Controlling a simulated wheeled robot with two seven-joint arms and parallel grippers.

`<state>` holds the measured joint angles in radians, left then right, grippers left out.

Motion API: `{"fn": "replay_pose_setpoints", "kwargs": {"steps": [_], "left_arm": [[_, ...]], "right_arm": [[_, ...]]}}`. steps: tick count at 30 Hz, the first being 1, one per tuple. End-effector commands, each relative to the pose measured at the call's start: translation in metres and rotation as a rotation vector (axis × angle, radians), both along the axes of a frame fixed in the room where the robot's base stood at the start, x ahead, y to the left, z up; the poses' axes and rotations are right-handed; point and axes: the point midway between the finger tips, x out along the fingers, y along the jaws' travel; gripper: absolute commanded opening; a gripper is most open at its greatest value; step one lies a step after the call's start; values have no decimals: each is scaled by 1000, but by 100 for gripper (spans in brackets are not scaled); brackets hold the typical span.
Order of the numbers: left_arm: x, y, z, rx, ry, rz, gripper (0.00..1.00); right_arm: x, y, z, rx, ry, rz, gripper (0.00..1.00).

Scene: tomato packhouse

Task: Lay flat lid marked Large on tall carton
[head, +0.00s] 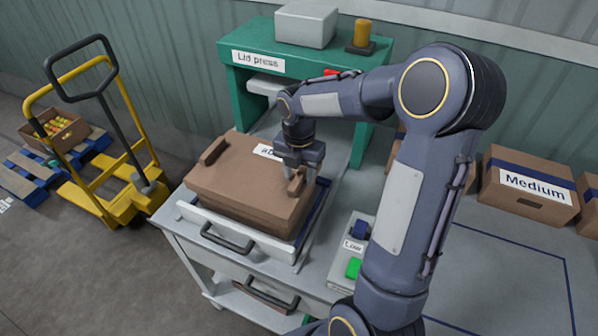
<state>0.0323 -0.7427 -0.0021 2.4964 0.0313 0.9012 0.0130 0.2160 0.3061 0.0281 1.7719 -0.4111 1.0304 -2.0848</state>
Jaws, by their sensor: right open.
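A brown flat lid (232,172) with a raised grip block near each end lies on top of a brown carton (240,213) on the grey cart. A white label on the lid is mostly hidden by my arm, so I cannot read it. The lid looks level, and I see no clear gap under its front edge. My right gripper (298,184) points down at the lid's right grip block (295,186). Its jaws are open around or just beside that block; I cannot tell if they touch it. My left gripper is not in view.
A green lid press (258,62) stands behind the cart. A small box with a green button (353,268) sits right of the carton. A carton marked Medium (526,190) stands at right. A yellow pallet truck (130,203) stands at left. The blue-outlined surface (500,280) is clear.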

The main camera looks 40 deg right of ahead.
Motion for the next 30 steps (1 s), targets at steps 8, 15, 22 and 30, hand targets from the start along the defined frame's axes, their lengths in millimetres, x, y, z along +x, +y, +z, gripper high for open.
{"fn": "replay_pose_setpoints", "kwargs": {"steps": [8,15,22,30], "left_arm": [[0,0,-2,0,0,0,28],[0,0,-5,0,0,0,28],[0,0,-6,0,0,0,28],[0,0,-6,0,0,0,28]], "right_arm": [[1,0,18,-1,-3,-1,43],[0,0,59,0,-4,-1,43],[0,0,78,0,-1,0,43],[-10,5,84,14,-22,-90,43]]}}
